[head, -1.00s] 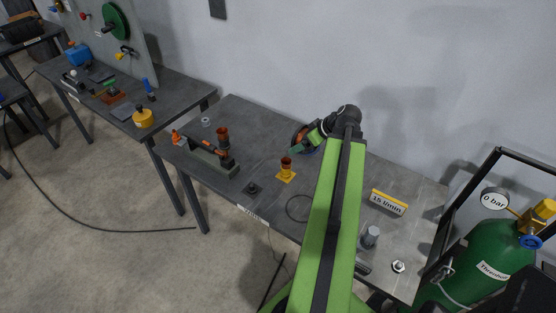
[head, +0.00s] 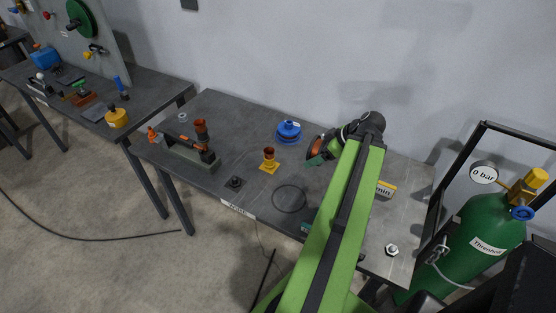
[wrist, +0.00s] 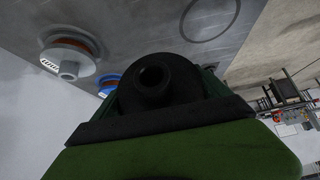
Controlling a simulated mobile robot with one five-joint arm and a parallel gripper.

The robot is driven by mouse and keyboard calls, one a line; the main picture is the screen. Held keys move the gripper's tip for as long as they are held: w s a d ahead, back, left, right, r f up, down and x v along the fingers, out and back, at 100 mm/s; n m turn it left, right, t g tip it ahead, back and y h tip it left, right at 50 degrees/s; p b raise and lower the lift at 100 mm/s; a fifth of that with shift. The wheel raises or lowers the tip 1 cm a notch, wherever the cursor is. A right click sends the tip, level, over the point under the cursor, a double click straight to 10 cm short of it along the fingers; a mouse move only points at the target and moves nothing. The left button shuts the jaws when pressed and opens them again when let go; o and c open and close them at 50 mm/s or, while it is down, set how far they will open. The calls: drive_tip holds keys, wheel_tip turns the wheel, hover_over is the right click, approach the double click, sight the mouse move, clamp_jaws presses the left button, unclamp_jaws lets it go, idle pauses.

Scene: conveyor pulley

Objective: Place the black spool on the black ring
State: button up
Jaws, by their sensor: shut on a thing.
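My gripper (head: 318,156) is shut on the black spool (head: 314,145) and holds it above the back part of the grey table. In the head view the spool shows as a disc with an orange-brown band. In the wrist view the black spool (wrist: 150,82) fills the middle, its round hub hole facing the camera, between the jaws. The black ring (head: 274,200) is a thin circle on the table, in front and left of my gripper, with nothing on it. The ring also shows at the top of the wrist view (wrist: 183,22). The spool is apart from it.
A blue spool (head: 289,132) stands just left of my gripper. A grey spool (wrist: 70,55) shows in the wrist view.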

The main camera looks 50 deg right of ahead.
drive_tip(key=w+f+b, duration=0.2)
drive_tip(key=w, duration=0.1)
drive_tip(key=w+f+b, duration=0.2)
drive_tip(key=w, duration=0.2)
drive_tip(key=w+d+f+b, duration=0.1)
drive_tip(key=w+f+b, duration=0.1)
drive_tip(key=w+f, duration=0.1)
drive_tip(key=shift+w+b, duration=0.4)
drive_tip(key=shift+w, duration=0.2)
drive_tip(key=shift+w+a, duration=0.1)
drive_tip(key=shift+w, duration=0.15)
wheel_tip(320, 180, down, 4)
drive_tip(key=b, duration=0.4)
drive_tip(key=shift+f, duration=0.15)
drive_tip(key=o, duration=1.9)
drive_tip(key=shift+s, duration=0.1)
drive_tip(key=shift+r, duration=0.4)
drive_tip(key=p+v, duration=0.9)
drive_tip(key=v, duration=0.2)
drive_tip(key=shift+s+r, duration=0.2)
drive_tip(key=shift+s, duration=0.15)
